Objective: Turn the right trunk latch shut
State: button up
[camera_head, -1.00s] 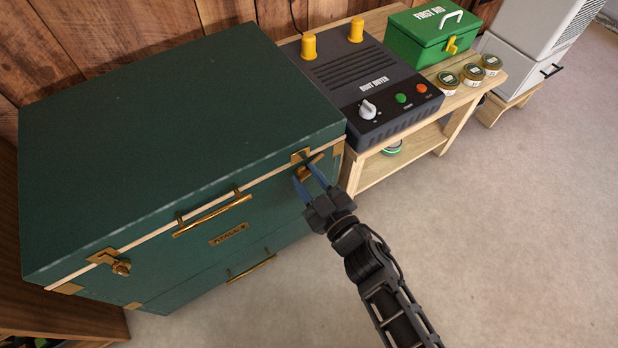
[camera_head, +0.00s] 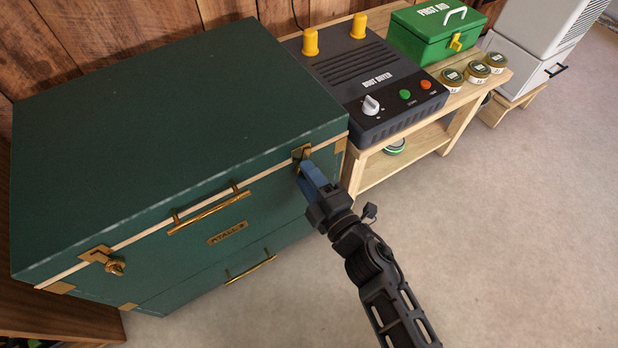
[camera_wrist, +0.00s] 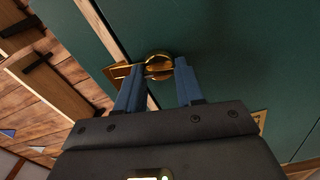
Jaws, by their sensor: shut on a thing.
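The green trunk (camera_head: 150,140) stands at the left with its lid down. Its right latch (camera_head: 301,153) is brass and sits at the front right, at the lid seam. In the wrist view the right latch (camera_wrist: 158,66) shows as a round brass piece with a bar across it. My gripper (camera_head: 308,175) is at this latch, its blue fingers on either side of the brass piece. In the wrist view my gripper (camera_wrist: 158,80) is shut on the latch. The fingers hide part of the latch in the head view. The left latch (camera_head: 104,259) is at the trunk's front left.
A brass handle (camera_head: 209,212) and a nameplate (camera_head: 228,233) are on the trunk's front. A boot dryer (camera_head: 375,85), a green first aid box (camera_head: 436,33) and several small tins (camera_head: 452,80) stand on a wooden bench to the right. The floor (camera_head: 520,220) at the right is clear.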

jog(key=shift+f+n+b, duration=0.1)
jog(key=shift+n+b, duration=0.2)
jog(key=shift+n, duration=0.9)
jog(key=o, duration=1)
jog(key=shift+p+v, duration=0.65)
jog(key=shift+v, duration=3.25)
